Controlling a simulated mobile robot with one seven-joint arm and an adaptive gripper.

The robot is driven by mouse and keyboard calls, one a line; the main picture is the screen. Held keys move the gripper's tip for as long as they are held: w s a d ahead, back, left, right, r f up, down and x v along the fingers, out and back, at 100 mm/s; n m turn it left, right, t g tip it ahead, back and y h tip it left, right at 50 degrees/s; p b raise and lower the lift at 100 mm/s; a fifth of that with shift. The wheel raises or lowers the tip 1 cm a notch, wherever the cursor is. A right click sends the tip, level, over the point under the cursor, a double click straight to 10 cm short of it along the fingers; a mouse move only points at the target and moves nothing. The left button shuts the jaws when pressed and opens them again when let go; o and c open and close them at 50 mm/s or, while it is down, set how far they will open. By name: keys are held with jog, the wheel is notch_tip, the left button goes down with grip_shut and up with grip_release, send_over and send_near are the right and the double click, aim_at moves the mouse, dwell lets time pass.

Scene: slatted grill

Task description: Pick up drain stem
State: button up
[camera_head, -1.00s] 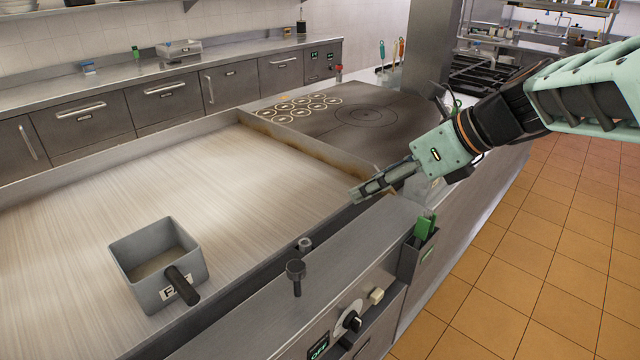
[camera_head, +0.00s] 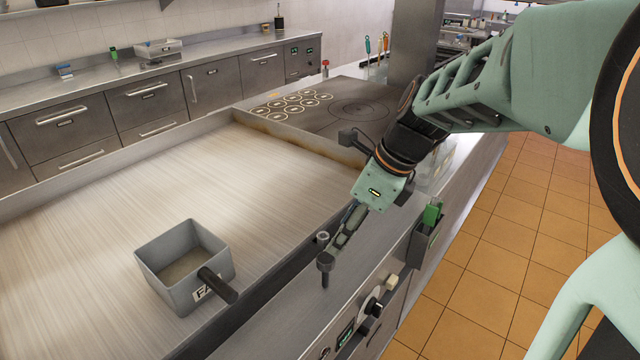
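The drain stem (camera_head: 325,268) is a dark upright pin with a wide round knob on top. It stands on the steel front ledge of the grill. Just behind it is a small round metal collar (camera_head: 322,238). My gripper (camera_head: 337,243) points down toward the stem from the upper right, its fingertips just above and behind the knob. I see it edge-on, so the gap between the fingers is unclear. I cannot tell whether a fingertip touches the stem.
A grey square container (camera_head: 160,275) with a black handle stands on the slatted grill plate (camera_head: 90,240) at left. A holder with a green-handled tool (camera_head: 431,214) hangs on the front at right. A control knob (camera_head: 374,307) is below the ledge. The middle of the plate is clear.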

aim_at(327, 258)
jog(key=x, duration=0.4)
jog(key=shift+f, duration=0.3)
jog(key=x, duration=0.5)
jog(key=shift+s+a+f, duration=0.1)
jog(key=shift+s+f, duration=0.05)
jog(key=shift+f, duration=0.05)
grip_shut()
jog(key=shift+r, duration=0.15)
